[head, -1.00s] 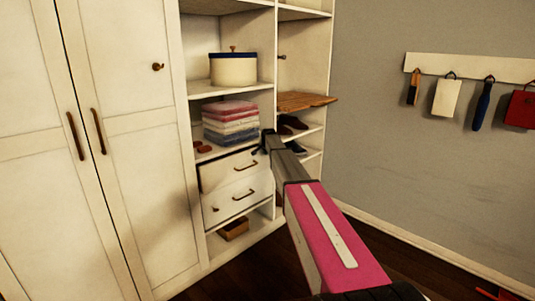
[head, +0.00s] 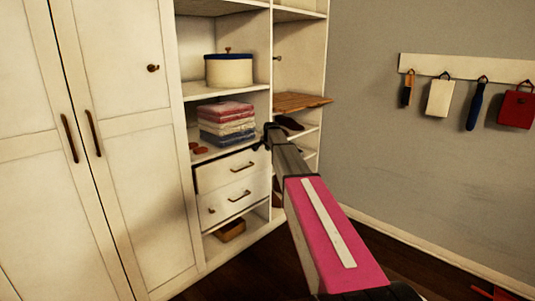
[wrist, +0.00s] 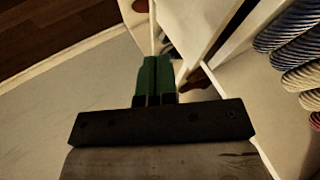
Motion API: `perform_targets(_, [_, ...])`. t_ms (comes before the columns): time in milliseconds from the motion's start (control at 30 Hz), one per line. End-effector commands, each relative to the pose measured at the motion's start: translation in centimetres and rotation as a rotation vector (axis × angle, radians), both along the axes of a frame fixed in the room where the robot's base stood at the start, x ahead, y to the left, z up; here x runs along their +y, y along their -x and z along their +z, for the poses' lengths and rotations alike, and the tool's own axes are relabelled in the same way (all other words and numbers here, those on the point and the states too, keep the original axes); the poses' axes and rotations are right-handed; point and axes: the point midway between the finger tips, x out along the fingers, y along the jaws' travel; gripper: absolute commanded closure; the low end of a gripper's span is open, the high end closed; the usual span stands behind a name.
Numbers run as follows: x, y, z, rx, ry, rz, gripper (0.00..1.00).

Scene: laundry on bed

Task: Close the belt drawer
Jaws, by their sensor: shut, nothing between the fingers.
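Two white drawers with dark bar handles sit low in the wardrobe in the head view, an upper drawer (head: 222,174) and a lower drawer (head: 226,203). I cannot tell which one holds belts. The upper front seems to stand slightly proud, with a dark gap along its top; its inside is hidden. My gripper (head: 267,138) is by the upper drawer's right top corner, beside the upright divider. In the wrist view my gripper's green fingers (wrist: 156,62) are shut together and empty, near white panel edges. I cannot tell whether they touch anything.
Folded towels (head: 227,123) lie on the shelf above the drawers; they also show in the wrist view (wrist: 295,40). A wooden board (head: 300,102) juts out at the right. A round box (head: 229,70) stands higher. A peg rail (head: 440,67) hangs on the grey wall.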

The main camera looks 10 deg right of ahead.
Motion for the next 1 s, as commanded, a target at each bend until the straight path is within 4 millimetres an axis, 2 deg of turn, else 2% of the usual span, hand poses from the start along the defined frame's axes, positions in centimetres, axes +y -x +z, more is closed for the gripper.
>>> perform_targets(133, [0.2, 1.2, 1.3, 0.001, -0.004, 0.001, 1.00])
perform_targets(267, [1.6, 2.2, 0.6, -0.001, -0.066, 0.002, 1.00])
perform_targets(367, [4.0, 3.5, -0.9, -0.003, -0.176, 0.003, 1.00])
perform_targets(633, [12.6, 8.8, -5.1, 0.001, -0.633, -0.043, 1.00])
perform_targets(800, [17.2, 12.6, -6.6, 0.019, -0.955, -0.114, 1.00])
perform_targets(1000, [21.0, 17.0, -7.4, 0.057, -1.325, -0.242, 1.00])
